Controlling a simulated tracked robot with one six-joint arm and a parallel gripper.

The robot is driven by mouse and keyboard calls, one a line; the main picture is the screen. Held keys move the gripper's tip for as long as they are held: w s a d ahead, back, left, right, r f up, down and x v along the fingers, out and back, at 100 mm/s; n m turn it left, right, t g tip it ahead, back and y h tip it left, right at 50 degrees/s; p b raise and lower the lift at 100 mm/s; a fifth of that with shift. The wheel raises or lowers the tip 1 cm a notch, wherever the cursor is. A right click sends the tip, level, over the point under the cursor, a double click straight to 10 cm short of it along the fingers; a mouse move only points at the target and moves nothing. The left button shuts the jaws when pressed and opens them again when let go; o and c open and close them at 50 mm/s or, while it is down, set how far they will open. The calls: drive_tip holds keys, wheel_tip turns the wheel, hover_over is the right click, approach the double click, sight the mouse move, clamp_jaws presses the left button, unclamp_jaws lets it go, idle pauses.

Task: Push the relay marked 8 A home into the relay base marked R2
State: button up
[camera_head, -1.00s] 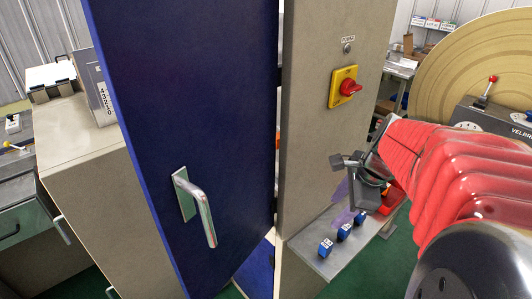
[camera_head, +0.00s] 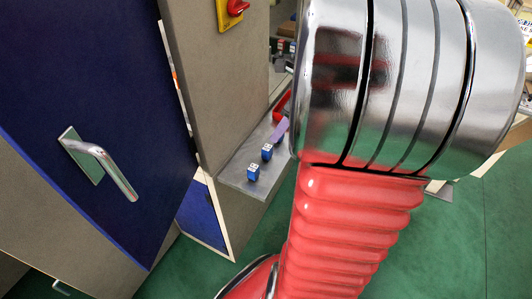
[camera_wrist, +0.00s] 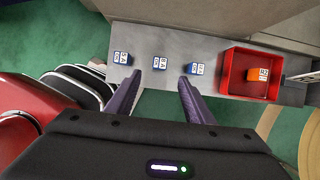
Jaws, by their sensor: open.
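Three blue relays with white labels stand in a row on a grey shelf (camera_wrist: 225,38). In the wrist view they are the left (camera_wrist: 121,57), middle (camera_wrist: 160,62) and right (camera_wrist: 197,69) ones. Their labels are too small to read, so I cannot tell which is 8 A. My gripper (camera_wrist: 160,82) is open and empty. Its purple fingers point toward the row, with the middle relay ahead between the tips. In the head view a purple finger (camera_head: 280,131) shows by the shelf, and two blue relays (camera_head: 267,152) (camera_head: 253,172) are visible. No relay base shows.
A red tray (camera_wrist: 228,74) on the shelf holds an orange labelled block (camera_wrist: 257,75). A blue cabinet door (camera_head: 80,130) with a metal handle (camera_head: 105,165) is at left. A grey panel (camera_head: 212,90) carries a red switch (camera_head: 236,7) on yellow. Green floor lies below.

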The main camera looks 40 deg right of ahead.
sight(268, 148)
drive_tip(key=x, duration=0.7)
drive_tip(key=shift+f, duration=0.15)
drive_tip(key=shift+x, duration=2.6)
drive_tip(key=shift+c, duration=0.2)
drive_tip(key=c, duration=1.1)
